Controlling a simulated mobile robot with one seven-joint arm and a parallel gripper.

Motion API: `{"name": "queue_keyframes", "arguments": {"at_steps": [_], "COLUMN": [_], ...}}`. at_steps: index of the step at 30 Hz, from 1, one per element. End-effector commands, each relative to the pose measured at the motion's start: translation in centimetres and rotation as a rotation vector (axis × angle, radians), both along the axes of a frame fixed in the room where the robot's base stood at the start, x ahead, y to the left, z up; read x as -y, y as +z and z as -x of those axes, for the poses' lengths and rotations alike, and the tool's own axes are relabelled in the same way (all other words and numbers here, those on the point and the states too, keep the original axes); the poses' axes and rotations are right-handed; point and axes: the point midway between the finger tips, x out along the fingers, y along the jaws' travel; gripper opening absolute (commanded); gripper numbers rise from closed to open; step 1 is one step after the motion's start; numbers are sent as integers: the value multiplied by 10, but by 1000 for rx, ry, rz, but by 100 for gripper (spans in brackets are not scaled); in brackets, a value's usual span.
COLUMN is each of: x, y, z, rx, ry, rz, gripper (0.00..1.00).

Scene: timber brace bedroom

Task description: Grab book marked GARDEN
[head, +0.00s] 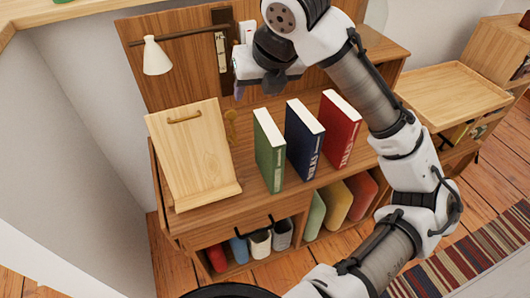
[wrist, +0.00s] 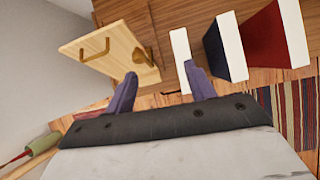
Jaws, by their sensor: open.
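Three books stand upright in a row on the wooden desk top. The green book (head: 269,150) is leftmost, with faint lettering on its spine that I cannot read clearly. The navy book (head: 304,138) reads WALKS and the red book (head: 338,130) seems to read TALES. My gripper (head: 256,90) is open and empty, above and behind the green book. In the wrist view, the spread fingers of my gripper (wrist: 160,73) show, with the right finger overlapping the lower end of the green book's white page edge (wrist: 180,50). Contact cannot be told.
A tilted wooden stand (head: 190,150) is left of the books. A white lamp (head: 156,57) hangs behind it from the back panel (head: 190,75). The shelf below holds cups (head: 260,243) and coloured items (head: 338,200). A wooden tray (head: 455,95) is at right.

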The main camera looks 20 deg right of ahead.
Motion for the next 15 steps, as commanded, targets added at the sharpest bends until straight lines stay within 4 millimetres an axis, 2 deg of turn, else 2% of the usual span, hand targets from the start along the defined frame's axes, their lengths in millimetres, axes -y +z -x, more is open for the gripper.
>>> {"name": "queue_keyframes", "arguments": {"at_steps": [1,2,6,15], "x": [15,21,34,34], "y": [-3,-4,-12,-63], "z": [12,17,29,10], "rx": [-41,-60,-111,-117], "ry": [3,9,29,32], "rz": [35,52,87,89], "gripper": [55,55,55,55]}}
